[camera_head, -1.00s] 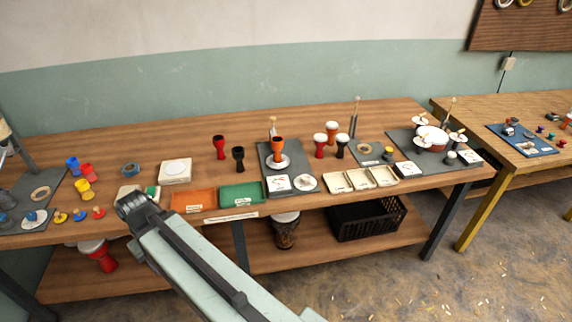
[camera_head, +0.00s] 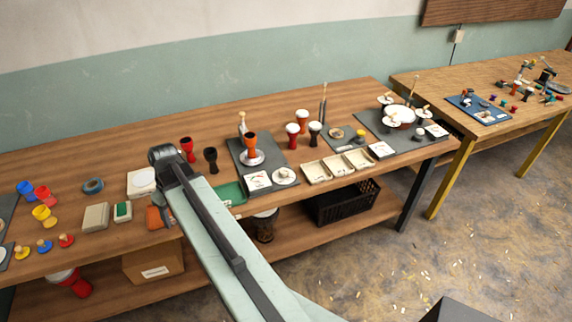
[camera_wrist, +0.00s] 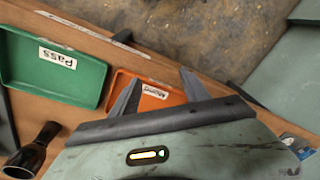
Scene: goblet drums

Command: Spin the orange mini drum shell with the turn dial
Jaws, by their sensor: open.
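The orange mini drum shell (camera_head: 250,141) stands upright on a round white plate (camera_head: 252,158) on a dark grey board. A round white piece (camera_head: 284,176) at the board's front looks like the turn dial, beside a white card with a gauge mark (camera_head: 257,181). My gripper (camera_wrist: 158,82) is open and empty in the wrist view, with its fingers over the orange tray (camera_wrist: 150,97). In the head view my arm reaches over the bench to the left of the drum's board, and its fingers are hard to make out. The drum and dial are not in the wrist view.
A black goblet shell (camera_head: 210,158) and a red one (camera_head: 187,148) stand between my arm and the board. The green tray (camera_head: 232,192) lies left of the dial. Cream trays (camera_head: 338,165) lie to its right, and white-topped drums (camera_head: 303,120) stand behind them.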

